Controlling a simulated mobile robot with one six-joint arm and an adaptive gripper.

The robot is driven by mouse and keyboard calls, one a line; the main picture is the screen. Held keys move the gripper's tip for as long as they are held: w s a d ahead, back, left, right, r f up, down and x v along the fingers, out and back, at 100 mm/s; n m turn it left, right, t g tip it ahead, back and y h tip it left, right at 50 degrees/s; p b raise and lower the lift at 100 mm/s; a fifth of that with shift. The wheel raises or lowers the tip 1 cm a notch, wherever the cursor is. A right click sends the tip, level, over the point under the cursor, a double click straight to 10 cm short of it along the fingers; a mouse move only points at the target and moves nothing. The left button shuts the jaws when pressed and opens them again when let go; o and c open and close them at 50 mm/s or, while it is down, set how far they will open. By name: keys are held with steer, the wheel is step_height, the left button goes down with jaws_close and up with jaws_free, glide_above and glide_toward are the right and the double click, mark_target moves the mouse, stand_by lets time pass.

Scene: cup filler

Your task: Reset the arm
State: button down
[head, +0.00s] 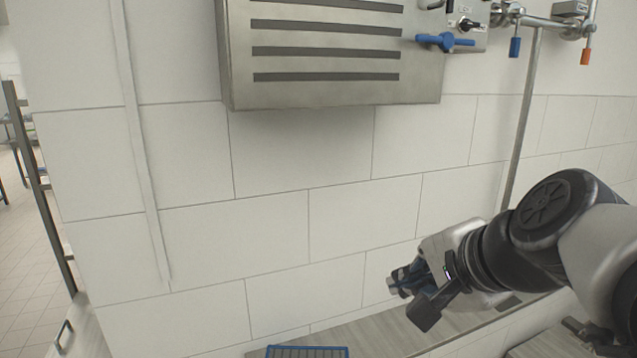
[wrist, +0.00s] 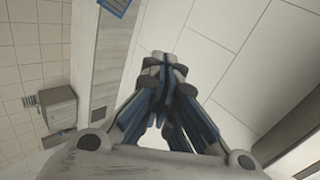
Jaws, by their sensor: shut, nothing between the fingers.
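My gripper (head: 393,284) is at the lower right in the head view, in front of the white tiled wall and above a grey counter. It points to the left and holds nothing. In the wrist view the fingertips of my gripper (wrist: 163,62) meet, so it is shut. My arm comes in from the right edge of the head view.
A steel slotted box (head: 330,88) hangs on the wall, with a blue-handled valve (head: 445,42) and pipes (head: 540,22) to its right. A blue-edged tray (head: 307,351) lies on the counter (head: 385,337) at the bottom. A dark rack (head: 40,185) stands at the left.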

steer(key=s+f+n+g+h+b, duration=0.1)
steer(key=s+f+n+b, duration=0.5)
steer(key=f, duration=0.8)
steer(key=s+f+n+g+h+b, duration=0.2)
steer(key=s+f+n+b, duration=0.4)
steer(key=s+f, duration=0.5)
step_height(320, 180, down, 4)
steer(key=shift+s+d+f+n+g, duration=0.1)
steer(key=shift+s+d+n+g, duration=0.25)
steer(key=shift+d+g, duration=0.15)
